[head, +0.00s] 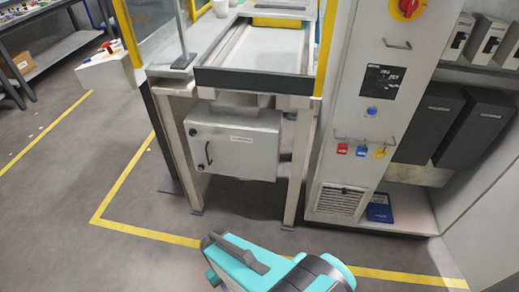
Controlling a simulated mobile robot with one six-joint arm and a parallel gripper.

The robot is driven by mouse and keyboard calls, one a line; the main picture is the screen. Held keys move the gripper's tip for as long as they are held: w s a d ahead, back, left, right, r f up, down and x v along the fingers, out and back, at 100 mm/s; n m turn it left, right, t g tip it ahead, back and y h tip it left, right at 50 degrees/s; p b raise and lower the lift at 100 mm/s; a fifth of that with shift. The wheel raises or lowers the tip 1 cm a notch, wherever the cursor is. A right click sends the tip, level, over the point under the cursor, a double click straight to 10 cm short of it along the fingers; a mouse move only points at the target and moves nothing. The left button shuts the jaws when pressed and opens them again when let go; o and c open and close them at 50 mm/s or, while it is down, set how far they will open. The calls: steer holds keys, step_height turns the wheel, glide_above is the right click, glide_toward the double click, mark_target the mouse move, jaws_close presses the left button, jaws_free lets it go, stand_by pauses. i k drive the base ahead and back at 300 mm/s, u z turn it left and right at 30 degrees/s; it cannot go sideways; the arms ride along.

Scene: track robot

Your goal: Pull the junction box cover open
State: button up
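The junction box (240,148) is a light grey box hanging under the workstation frame, between its legs. Its front cover (250,160) looks shut, with a small label in the upper middle. A dark curved handle (208,153) stands upright near the cover's left edge, with a small dark latch or lock above it. Part of my teal and dark grey arm shows at the bottom middle, well in front of and below the box and apart from it. I cannot make out my gripper's fingers in this view. Nothing visible touches the handle.
Metal frame legs (299,165) stand on either side of the box. A control cabinet (365,105) with a red and yellow switch (408,8) stands to the right. A yellow floor line (150,232) crosses open grey floor in front. Shelves are at far left.

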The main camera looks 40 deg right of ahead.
mark_target(232, 151)
steer(key=u, duration=0.7)
steer(key=k, duration=0.1)
steer(key=z, duration=1.5)
steer(key=i, duration=0.6)
steer(key=z, duration=0.15)
steer(key=k, duration=0.6)
steer(key=u, duration=0.15)
steer(key=i, duration=0.35)
steer(key=z, duration=0.05)
